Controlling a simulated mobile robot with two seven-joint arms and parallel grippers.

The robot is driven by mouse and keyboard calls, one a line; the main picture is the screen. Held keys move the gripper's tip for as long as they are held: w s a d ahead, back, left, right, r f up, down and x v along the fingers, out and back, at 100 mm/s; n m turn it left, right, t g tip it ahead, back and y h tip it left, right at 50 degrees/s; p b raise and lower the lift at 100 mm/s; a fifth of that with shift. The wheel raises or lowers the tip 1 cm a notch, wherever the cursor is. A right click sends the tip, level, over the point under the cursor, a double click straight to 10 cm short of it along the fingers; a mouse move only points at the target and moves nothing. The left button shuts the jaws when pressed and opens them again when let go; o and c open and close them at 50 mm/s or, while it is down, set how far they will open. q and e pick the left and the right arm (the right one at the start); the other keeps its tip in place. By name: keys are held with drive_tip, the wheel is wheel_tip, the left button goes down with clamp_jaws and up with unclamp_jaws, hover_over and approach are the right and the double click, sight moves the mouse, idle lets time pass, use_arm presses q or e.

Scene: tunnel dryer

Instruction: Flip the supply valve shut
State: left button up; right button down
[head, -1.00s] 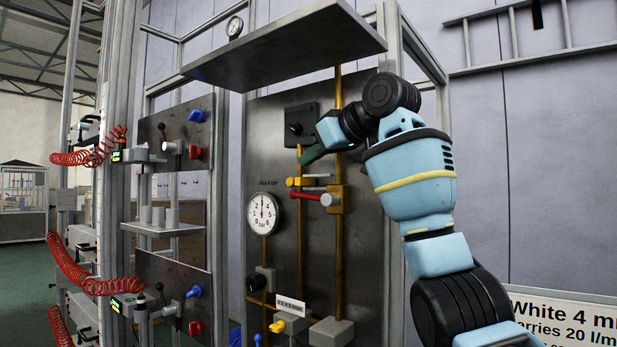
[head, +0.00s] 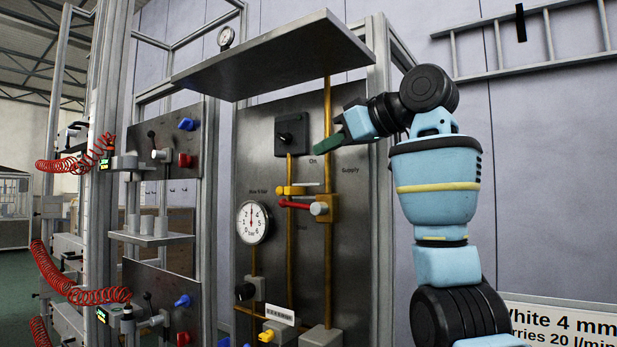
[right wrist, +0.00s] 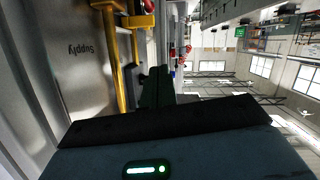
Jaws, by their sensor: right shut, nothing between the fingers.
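The supply valve (head: 325,207) is a yellow body with a grey hub on the right-hand vertical brass pipe, left of and below the "Supply" label. Its red lever (head: 296,204) points left, roughly level, across the pipe. My right gripper (head: 325,145) has dark green fingers, shut and empty. It shows above the valve, near the "On" label, apart from the lever. In the right wrist view the shut fingers (right wrist: 157,88) point along the panel, with the "Supply" label upside down at left. My left gripper is out of view.
A black knob (head: 291,133) on a square plate sits left of my gripper. A pressure gauge (head: 252,222) is at lower left. A shelf plate (head: 275,55) overhangs the panel. A yellow handle (head: 290,190) lies just above the red lever.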

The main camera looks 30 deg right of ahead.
wheel_tip(320, 180, down, 3)
drive_tip(key=s+d+t+y, duration=0.1)
drive_tip(key=s+d, duration=0.1)
hover_over(301, 205)
drive_tip(key=s, duration=0.2)
drive_tip(key=f, duration=0.3)
drive_tip(key=w+f, duration=0.1)
drive_tip(key=f, duration=0.1)
drive_tip(key=shift+w+f+t, duration=0.15)
drive_tip(key=shift+w+t, duration=0.1)
drive_tip(key=shift+t, duration=0.05)
drive_tip(key=shift+f, duration=0.15)
drive_tip(key=shift+w+f, duration=0.2)
drive_tip(key=shift+f, duration=0.45)
